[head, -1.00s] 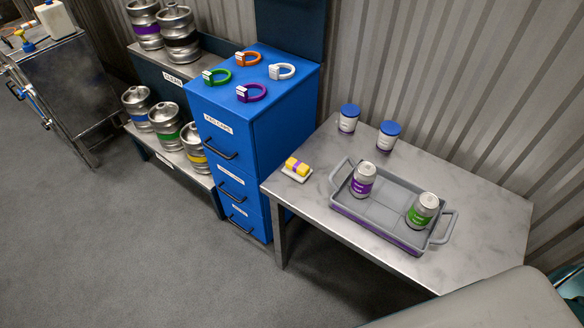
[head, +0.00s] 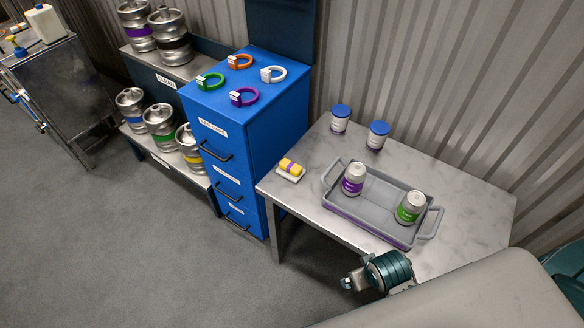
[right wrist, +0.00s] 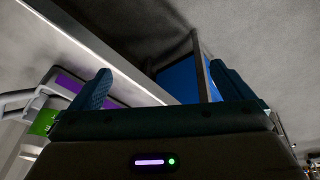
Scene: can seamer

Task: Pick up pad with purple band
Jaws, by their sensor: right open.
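The yellow pad with a purple band (head: 291,166) lies on a small white dish (head: 296,178) near the left end of the metal table, in the head view. My right gripper (right wrist: 165,90) is open and empty in the right wrist view, its two teal fingers wide apart. Part of my right arm shows in the head view just off the table's front edge, to the right of the pad and apart from it. The pad cannot be made out in the right wrist view. My left gripper is not in view.
A grey tray (head: 385,190) on the table (head: 470,195) holds a purple-labelled can (head: 354,180) and a green-labelled can (head: 410,207). Two blue-lidded tubs (head: 340,119) stand behind. A blue cabinet (head: 285,120) with coloured rings stands left of the table. Floor in front is clear.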

